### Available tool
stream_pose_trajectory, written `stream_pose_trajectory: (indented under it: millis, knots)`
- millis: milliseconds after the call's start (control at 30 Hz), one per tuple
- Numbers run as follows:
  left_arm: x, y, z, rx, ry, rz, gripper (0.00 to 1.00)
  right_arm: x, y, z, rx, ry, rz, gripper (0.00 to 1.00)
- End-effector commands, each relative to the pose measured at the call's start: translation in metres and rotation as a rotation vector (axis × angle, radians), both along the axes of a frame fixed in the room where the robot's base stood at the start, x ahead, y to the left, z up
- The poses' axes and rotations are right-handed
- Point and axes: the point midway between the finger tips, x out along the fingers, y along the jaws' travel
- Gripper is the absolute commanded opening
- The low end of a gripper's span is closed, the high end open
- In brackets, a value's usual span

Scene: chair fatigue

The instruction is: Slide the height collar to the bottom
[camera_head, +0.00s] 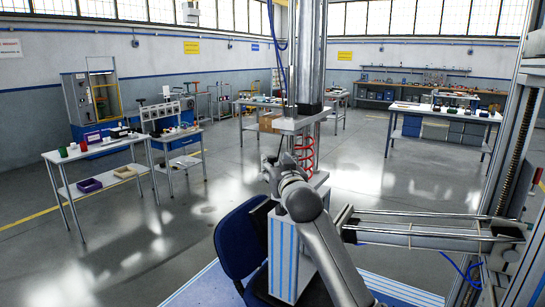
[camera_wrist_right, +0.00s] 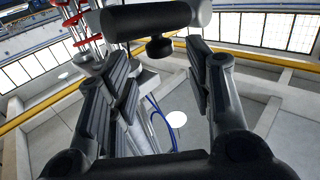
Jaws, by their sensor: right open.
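The upright test rig (camera_head: 311,55) stands at the centre of the head view, above a blue chair (camera_head: 238,243). My right gripper (camera_head: 276,172) is in front of the rig's column, below its grey plate. In the right wrist view its two dark fingers (camera_wrist_right: 160,72) are spread apart with nothing between them. A dark horizontal cylinder with a light end and a black knob (camera_wrist_right: 158,48) lies just beyond the fingertips. I cannot tell for certain whether this is the height collar. In the head view my right arm and gripper hide part of the column. My left gripper is not in view.
A red coiled hose (camera_head: 308,155) hangs beside the rig's column. A horizontal actuator (camera_head: 430,230) extends at the right towards a tall frame. Work tables (camera_head: 62,157) with small items stand at the left. The floor between them is open.

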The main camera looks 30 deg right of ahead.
Motion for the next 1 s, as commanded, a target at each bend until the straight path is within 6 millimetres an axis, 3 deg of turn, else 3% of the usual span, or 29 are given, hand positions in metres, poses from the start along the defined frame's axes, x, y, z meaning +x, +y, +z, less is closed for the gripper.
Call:
stream_pose_trajectory:
  millis: [400,833,1000]
  knots:
    - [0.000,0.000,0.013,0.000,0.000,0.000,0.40,0.043,-0.010,0.001,0.001,0.000,0.001,0.47]
    - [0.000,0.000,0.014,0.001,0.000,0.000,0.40,0.048,-0.012,0.000,0.001,-0.001,0.001,0.47]
    - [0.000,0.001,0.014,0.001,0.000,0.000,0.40,0.048,-0.012,0.000,0.001,0.000,0.001,0.28]
